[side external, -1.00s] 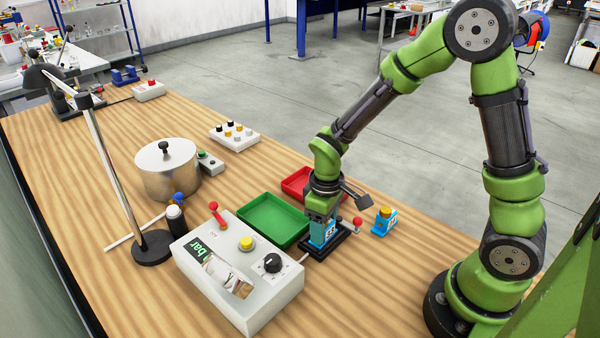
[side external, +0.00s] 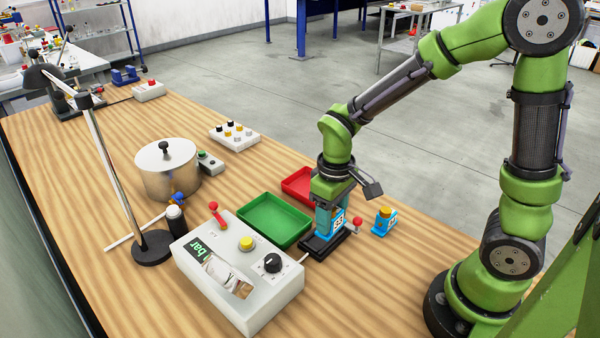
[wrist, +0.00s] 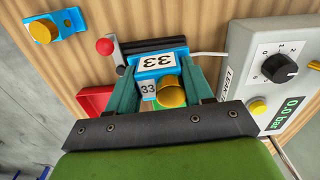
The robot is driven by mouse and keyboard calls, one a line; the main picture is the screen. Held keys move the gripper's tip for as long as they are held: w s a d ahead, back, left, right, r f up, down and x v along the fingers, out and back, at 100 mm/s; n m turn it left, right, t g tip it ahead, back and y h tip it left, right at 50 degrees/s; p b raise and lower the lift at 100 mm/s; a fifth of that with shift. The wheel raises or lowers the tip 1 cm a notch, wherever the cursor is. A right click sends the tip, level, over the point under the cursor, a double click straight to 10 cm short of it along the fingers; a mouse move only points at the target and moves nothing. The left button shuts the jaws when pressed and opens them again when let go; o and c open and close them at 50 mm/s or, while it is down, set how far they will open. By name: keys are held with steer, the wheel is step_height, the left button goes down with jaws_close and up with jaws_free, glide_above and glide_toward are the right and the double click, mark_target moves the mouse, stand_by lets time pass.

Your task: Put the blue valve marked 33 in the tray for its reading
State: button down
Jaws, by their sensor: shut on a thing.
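The blue valve marked 33 (wrist: 157,62) has a yellow cap and white labels. My gripper (wrist: 165,84) is shut on it, with one finger on each side. In the side external view the valve (side external: 338,222) is upright at the black fixture (side external: 318,246) with a red-knobbed lever; it looks slightly raised, though the gap is hard to see. The green tray (side external: 273,220) and the red tray (side external: 297,184) are empty where visible, to the left of and behind my gripper.
Another blue valve (side external: 384,222) with a yellow cap stands right of the fixture; its number is unclear. The white tester box (side external: 240,275) sits at the front left. A metal pot (side external: 166,172), a lamp (side external: 152,245) and a button box (side external: 234,138) stand farther left.

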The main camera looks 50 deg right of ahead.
steer(key=shift+w+a+f+m, duration=0.15)
steer(key=shift+f, duration=0.25)
steer(key=shift+w+a+f+m, duration=0.1)
steer(key=shift+w+f+m, duration=0.05)
steer(key=shift+f, duration=0.2)
steer(key=w, duration=0.4)
steer(key=w+a+f, duration=0.1)
steer(key=w, duration=0.4)
steer(key=w+a, duration=0.1)
steer(key=w, duration=0.4)
steer(key=shift+f, duration=0.15)
steer(key=shift+w+f, duration=0.15)
steer(key=shift+w, duration=0.1)
steer(key=shift+f, duration=1.6)
steer(key=shift+f, duration=0.15)
steer(key=shift+c, duration=2.3)
jaws_free()
steer(key=shift+s, duration=0.1)
